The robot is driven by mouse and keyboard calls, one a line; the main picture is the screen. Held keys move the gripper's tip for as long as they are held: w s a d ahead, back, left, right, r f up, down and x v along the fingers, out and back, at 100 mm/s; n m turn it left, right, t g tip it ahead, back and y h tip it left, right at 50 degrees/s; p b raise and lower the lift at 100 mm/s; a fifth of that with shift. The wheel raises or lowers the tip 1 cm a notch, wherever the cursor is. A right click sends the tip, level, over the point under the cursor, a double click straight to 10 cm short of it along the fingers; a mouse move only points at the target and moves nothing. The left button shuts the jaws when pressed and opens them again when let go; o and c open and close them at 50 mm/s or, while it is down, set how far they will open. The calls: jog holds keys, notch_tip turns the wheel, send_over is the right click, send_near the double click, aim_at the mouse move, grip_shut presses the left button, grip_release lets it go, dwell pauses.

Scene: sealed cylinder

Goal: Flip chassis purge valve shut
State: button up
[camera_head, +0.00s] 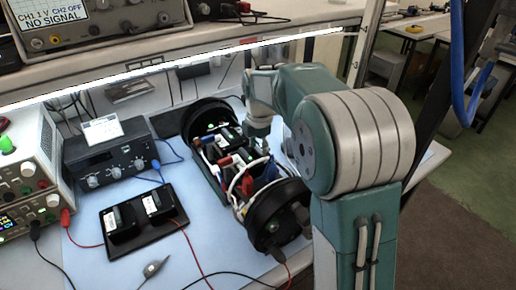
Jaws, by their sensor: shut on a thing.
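The chassis (228,160) is an open frame of electronics between two black round end caps, lying on the blue mat. It holds blue, red and white parts and cables. A red part (246,185) and a blue part (271,170) stand out near its front end. I cannot tell for sure which part is the purge valve. My gripper (257,148) points down into the far right side of the chassis, shut on a small part there. The fingertips and the held part are too small and dark to make out.
A black tray (113,245) with two modules lies left of the chassis. A dark control box (108,160) and a power supply (25,170) stand further left. Red, blue and black cables cross the blue mat (205,262). A lit shelf edge (190,62) runs above the bench.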

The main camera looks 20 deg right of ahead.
jog(key=shift+d+f, duration=0.2)
jog(key=shift+d, duration=0.05)
jog(key=m, duration=0.2)
jog(key=d+m, duration=0.1)
jog(key=m, duration=0.2)
jog(key=shift+w+f, duration=0.1)
jog(key=shift+d+r+m, duration=0.1)
jog(key=shift+m, duration=0.8)
jog(key=shift+d+r+m, duration=0.1)
jog(key=shift+m, duration=0.8)
jog(key=shift+r, duration=0.1)
jog(key=shift+w, duration=0.1)
jog(key=o, duration=1)
jog(key=shift+a, duration=0.1)
